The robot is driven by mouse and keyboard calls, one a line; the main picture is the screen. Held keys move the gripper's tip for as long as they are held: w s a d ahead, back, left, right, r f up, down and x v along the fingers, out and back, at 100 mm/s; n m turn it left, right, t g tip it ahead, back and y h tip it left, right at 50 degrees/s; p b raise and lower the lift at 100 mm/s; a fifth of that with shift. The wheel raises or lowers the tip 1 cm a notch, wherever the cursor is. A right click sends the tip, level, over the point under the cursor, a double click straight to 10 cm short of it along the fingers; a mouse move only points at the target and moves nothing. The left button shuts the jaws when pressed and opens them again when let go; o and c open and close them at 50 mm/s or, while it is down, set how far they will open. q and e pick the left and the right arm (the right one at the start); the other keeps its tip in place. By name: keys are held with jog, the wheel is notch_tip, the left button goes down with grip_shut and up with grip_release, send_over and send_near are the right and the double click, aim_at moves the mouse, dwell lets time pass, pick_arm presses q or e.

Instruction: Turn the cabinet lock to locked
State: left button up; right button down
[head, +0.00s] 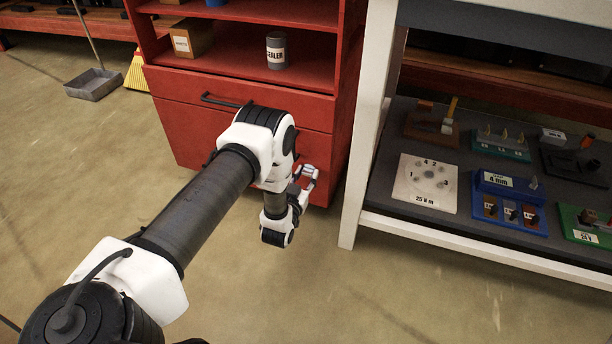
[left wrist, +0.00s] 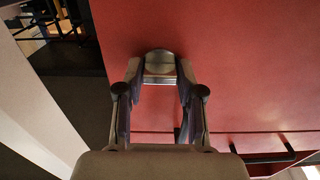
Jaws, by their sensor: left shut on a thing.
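The red cabinet (head: 200,123) stands left of the white-framed bench. My left gripper (head: 308,178) is at the right part of the cabinet's lower front. In the left wrist view, its two fingers (left wrist: 160,80) are shut on the sides of a small metallic lock (left wrist: 160,62) on the red cabinet front. The lock's round face shows between the fingertips; its markings and setting cannot be read. In the head view the lock is hidden by my gripper and arm. My right gripper is in neither view.
A dark drawer handle (head: 222,101) sticks out of the cabinet front. A grey can (head: 276,50) and a cardboard box (head: 191,38) stand on the cabinet's shelf. The bench's white leg (head: 368,125) is close to the right of my gripper. The floor in front is clear.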

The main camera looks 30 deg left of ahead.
pick_arm(q)
jog(key=m+p, duration=0.1)
jog(key=m, duration=0.1)
jog(key=m+p, duration=0.1)
jog(key=p, duration=0.1)
jog(key=shift+r+m, duration=0.2)
jog(key=shift+m, duration=0.2)
jog(key=m+p, duration=0.3)
jog(key=m, duration=0.1)
jog(key=m+p, duration=0.2)
jog(key=m, duration=0.3)
jog(key=shift+f, duration=0.1)
jog(key=m+p, duration=0.2)
jog(key=m, duration=0.3)
jog(key=shift+f, duration=0.1)
jog(key=o, duration=1.2)
jog(key=shift+c, duration=0.2)
